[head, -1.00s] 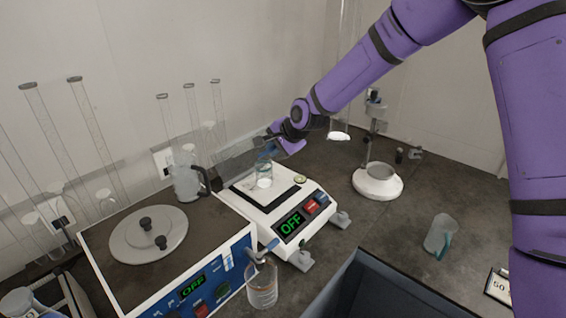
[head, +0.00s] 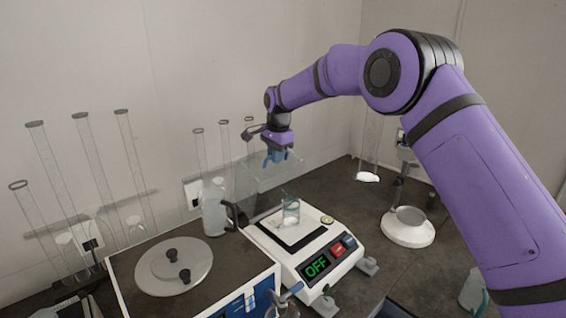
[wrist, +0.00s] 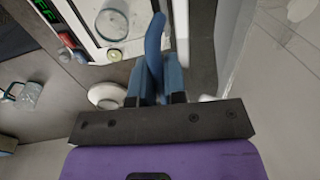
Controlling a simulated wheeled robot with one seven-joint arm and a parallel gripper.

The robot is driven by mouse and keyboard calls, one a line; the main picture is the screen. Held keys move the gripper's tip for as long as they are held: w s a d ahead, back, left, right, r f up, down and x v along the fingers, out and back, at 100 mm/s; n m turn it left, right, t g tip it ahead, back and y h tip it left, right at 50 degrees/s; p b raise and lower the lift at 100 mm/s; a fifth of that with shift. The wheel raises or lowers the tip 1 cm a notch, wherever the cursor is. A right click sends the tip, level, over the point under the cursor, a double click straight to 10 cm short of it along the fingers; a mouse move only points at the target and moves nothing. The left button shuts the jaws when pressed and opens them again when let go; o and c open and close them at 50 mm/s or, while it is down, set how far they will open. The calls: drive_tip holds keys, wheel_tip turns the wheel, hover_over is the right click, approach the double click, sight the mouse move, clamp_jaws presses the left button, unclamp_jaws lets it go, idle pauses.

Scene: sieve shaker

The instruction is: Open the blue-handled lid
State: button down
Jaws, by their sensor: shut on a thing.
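The white device (head: 335,272) with a red button and a green OFF display stands on the dark bench. Its see-through lid (head: 247,183) is swung up above the rear of the device, tilted. My gripper (head: 275,156) is at the lid's raised edge, above the device. In the wrist view its blue-grey fingers are closed around the curved blue handle (wrist: 154,45). The handle is mostly hidden by the fingers in the head view.
A glass jug (head: 214,208) stands close to the left of the lid. A blue-fronted box with a round metal cover (head: 174,266) is further left. A white round-based stand (head: 408,230) is on the right. Tall glass cylinders line the back wall.

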drive_tip(key=shift+w+a, duration=0.85)
drive_tip(key=shift+w, duration=0.05)
drive_tip(key=c, duration=1.2)
unclamp_jaws()
drive_tip(key=shift+w, duration=0.1)
drive_tip(key=shift+r, duration=0.1)
wheel_tip(320, 180, up, 10)
drive_tip(key=s+d, duration=0.1)
drive_tip(key=shift+r, duration=0.25)
